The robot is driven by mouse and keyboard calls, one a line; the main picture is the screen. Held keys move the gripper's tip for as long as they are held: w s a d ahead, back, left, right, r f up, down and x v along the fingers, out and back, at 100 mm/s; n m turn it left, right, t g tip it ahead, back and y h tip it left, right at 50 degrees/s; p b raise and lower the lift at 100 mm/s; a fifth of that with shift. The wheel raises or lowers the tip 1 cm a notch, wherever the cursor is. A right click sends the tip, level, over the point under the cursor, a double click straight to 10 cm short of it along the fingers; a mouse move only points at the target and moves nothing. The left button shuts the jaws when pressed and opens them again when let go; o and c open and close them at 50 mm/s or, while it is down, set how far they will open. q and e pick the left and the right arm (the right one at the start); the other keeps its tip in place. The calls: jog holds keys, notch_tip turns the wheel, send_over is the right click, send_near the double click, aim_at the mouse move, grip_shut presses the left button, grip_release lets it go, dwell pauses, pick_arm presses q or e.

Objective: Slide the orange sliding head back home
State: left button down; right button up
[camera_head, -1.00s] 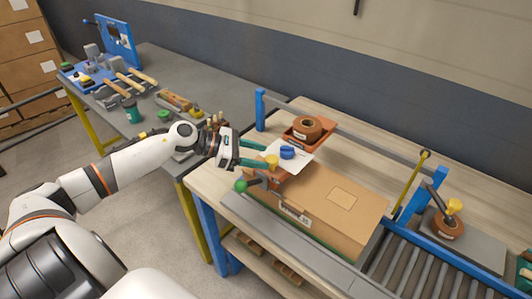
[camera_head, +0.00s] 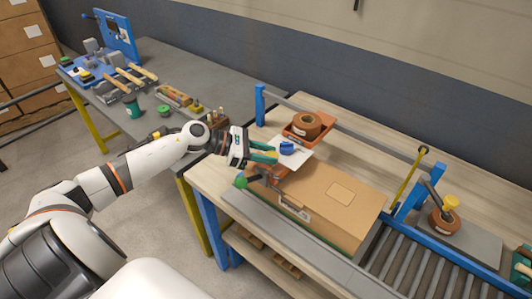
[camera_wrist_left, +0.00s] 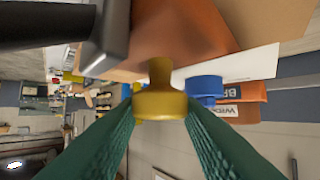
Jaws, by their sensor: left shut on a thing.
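The orange sliding head (camera_head: 273,171) sits over the left part of a brown carton (camera_head: 325,205), at the left end of a grey rail (camera_head: 345,135). It bears a white plate (camera_head: 298,160), a blue knob (camera_head: 287,148) and an orange tray holding a brown tape roll (camera_head: 307,124). Its yellow knob (camera_wrist_left: 160,104) stands between the green fingers of my left gripper (camera_head: 268,153), which is shut on it. In the head view the fingers hide this knob. A green ball handle (camera_head: 241,181) shows just below the gripper. My right gripper is not in view.
A second orange head with a yellow knob (camera_head: 447,212) stands on a grey plate at the right, past a blue upright and yellow lever (camera_head: 412,182). Rollers (camera_head: 405,265) lie at the front right. A tool bench (camera_head: 180,75) stands behind my left arm.

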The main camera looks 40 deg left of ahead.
pick_arm(q)
jog(key=shift+a+f+b, duration=0.15)
jog(key=shift+a+b, duration=0.1)
jog(key=shift+b, duration=0.1)
jog(key=w+a+b, duration=0.1)
jog(key=a+b, duration=1.4)
jog(key=a, duration=0.4)
jog(key=shift+w+a+r+b, duration=0.3)
jog(key=shift+a+b, duration=0.05)
jog(key=shift+b, duration=0.05)
jog(key=c, duration=1.2)
grip_release()
jog(key=shift+a, duration=0.1)
jog(key=shift+o, duration=1)
jog(key=shift+a+f, duration=0.1)
jog(key=shift+f, duration=0.05)
